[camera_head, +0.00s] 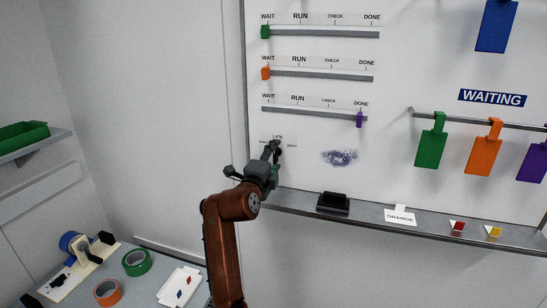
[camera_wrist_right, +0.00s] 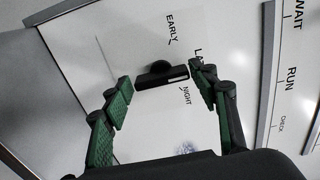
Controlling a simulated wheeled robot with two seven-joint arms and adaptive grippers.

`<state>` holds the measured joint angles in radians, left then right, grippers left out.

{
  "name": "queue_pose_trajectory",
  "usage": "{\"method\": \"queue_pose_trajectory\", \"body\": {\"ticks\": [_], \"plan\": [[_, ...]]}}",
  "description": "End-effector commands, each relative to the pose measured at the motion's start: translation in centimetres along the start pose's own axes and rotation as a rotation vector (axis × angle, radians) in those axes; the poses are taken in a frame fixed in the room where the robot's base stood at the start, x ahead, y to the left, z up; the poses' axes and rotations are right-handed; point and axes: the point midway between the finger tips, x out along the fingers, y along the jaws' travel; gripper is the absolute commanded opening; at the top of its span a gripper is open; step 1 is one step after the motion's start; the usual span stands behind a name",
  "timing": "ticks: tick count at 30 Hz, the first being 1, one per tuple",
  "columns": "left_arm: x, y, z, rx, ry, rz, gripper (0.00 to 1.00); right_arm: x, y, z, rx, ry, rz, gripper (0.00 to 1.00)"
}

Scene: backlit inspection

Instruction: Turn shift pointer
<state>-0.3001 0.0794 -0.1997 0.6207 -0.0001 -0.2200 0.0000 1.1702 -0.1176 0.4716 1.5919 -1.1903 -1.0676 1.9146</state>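The shift pointer (camera_wrist_right: 158,76) is a small black bar knob with a white mark near its right end, on the whiteboard. In the wrist view, the labels EARLY (camera_wrist_right: 172,27) and NIGHT (camera_wrist_right: 186,96) lie around it. The white-marked end faces the LATE label, which a finger partly hides. My right gripper (camera_wrist_right: 163,78) is open with its green-padded fingers at the two ends of the pointer; I cannot tell whether they touch it. In the head view, my right gripper (camera_head: 271,150) reaches up to the board and mostly covers the pointer. My left gripper is not in view.
Slider rails (camera_head: 325,34) run above the pointer. A ledge (camera_head: 365,216) below holds a black eraser (camera_head: 333,203) and an ORANGE card (camera_head: 400,216). Coloured tags hang from a rail (camera_head: 455,121) at right. A table with tape rolls (camera_head: 137,262) is at lower left.

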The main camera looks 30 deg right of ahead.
Motion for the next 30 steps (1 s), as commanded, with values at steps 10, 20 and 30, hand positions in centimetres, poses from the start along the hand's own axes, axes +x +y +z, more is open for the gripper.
{"method": "queue_pose_trajectory", "body": {"ticks": [10, 20, 30], "plan": [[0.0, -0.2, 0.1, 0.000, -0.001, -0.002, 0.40, -0.1, -0.2, 0.2, 0.000, -0.005, -0.004, 0.64], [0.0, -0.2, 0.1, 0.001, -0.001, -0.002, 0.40, -3.9, -0.1, 0.3, 0.002, -0.008, -0.004, 0.64], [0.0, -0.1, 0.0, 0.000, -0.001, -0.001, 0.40, -10.3, 0.0, 0.3, 0.000, -0.006, -0.003, 0.64]]}}
